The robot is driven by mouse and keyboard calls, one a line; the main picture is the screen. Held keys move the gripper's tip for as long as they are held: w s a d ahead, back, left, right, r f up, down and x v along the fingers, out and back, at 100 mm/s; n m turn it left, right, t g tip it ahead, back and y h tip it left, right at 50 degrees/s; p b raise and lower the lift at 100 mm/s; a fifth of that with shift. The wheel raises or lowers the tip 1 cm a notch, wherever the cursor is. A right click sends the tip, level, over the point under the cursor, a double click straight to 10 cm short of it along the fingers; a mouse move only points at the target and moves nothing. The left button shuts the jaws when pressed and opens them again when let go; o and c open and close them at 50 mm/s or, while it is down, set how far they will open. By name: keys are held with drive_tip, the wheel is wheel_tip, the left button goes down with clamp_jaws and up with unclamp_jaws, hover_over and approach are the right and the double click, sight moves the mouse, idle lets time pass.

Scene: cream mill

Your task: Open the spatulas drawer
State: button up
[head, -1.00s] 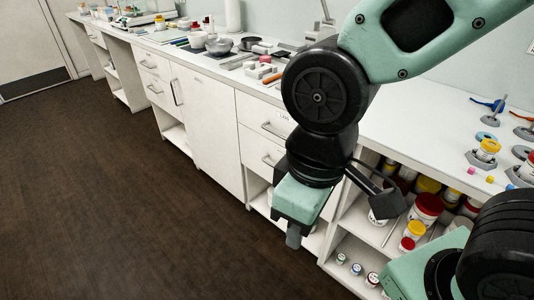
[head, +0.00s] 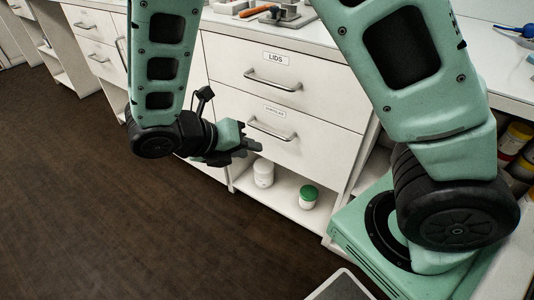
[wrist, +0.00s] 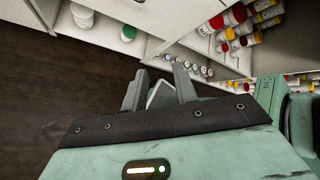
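The spatulas drawer (head: 310,146) is the lower of two white drawer fronts in the head view. Its small label is hard to read. It looks shut, flush with the cabinet. Its bar handle (head: 271,129) is horizontal and silver. My gripper (head: 256,146) is just left of and below this handle in the picture, its fingers pointing right; I cannot tell how far in front of the drawer it is. In the wrist view my gripper (wrist: 160,90) has its two fingers apart, with nothing held between them.
The drawer marked LIDS (head: 320,92), with its own handle (head: 272,79), is directly above. Below is an open shelf with a white jar (head: 263,173) and a green-lidded jar (head: 308,197). Shelves of red- and yellow-lidded jars (wrist: 240,32) stand to the right.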

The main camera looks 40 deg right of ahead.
sight(268, 132)
drive_tip(key=w+d+f+n+t+h+b, duration=0.2)
drive_tip(key=w+f+n+t+h+b, duration=0.4)
drive_tip(key=w+f+n, duration=0.45)
drive_tip(key=shift+n+g+y, duration=0.35)
drive_tip(key=shift+g+y, duration=0.15)
drive_tip(key=shift+y, duration=0.1)
drive_tip(key=shift+s+b+x, duration=0.15)
drive_tip(key=shift+b+x, duration=1.6)
drive_tip(key=shift+x, duration=2.45)
drive_tip(key=shift+s+b+x, duration=0.1)
drive_tip(key=shift+b+x, duration=1.6)
drive_tip(key=shift+x, duration=2.5)
drive_tip(key=shift+d+f, duration=0.1)
clamp_jaws()
